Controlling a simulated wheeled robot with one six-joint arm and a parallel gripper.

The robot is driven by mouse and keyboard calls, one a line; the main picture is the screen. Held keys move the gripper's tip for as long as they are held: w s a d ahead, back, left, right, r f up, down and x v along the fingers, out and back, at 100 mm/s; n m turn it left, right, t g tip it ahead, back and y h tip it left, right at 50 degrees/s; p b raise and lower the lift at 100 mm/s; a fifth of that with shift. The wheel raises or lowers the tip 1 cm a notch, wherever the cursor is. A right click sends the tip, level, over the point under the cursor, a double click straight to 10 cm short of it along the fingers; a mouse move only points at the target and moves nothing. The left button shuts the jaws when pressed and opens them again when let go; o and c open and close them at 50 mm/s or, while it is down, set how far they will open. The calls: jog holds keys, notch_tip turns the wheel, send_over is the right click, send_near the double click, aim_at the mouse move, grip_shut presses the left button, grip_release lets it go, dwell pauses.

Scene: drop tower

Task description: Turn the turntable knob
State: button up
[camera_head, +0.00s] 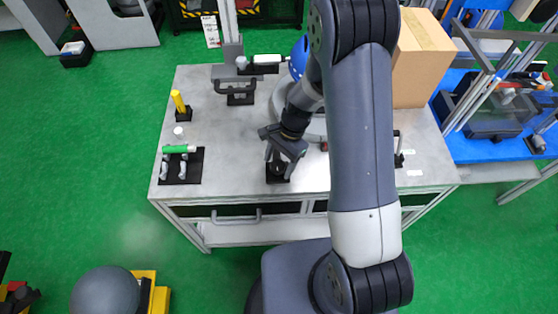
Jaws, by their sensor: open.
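My gripper (281,162) points down near the front middle of the grey metal table (235,180). Its jaws are open, directly over a small dark base (278,179). A knob on that base is mostly hidden by the jaws, and I cannot tell whether the fingers touch it. Behind my gripper, a round grey part (318,127), perhaps the turntable, shows partly behind my arm.
At left on the table are a green-handled fixture (180,150), a yellow peg (178,102) and a small white knob (178,132). A black handle (240,93) stands behind. A cardboard box (420,65) fills the back right.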

jog(key=c, duration=1)
jog(key=shift+o, duration=0.2)
jog(key=shift+n+g+h+b, duration=0.5)
jog(key=shift+n+h+b, duration=0.1)
jog(key=shift+n, duration=1.3)
jog(key=o, duration=1)
jog(key=shift+c, duration=0.2)
jog(key=shift+w+r, duration=0.1)
jog(key=v, duration=1)
jog(key=shift+r, duration=0.25)
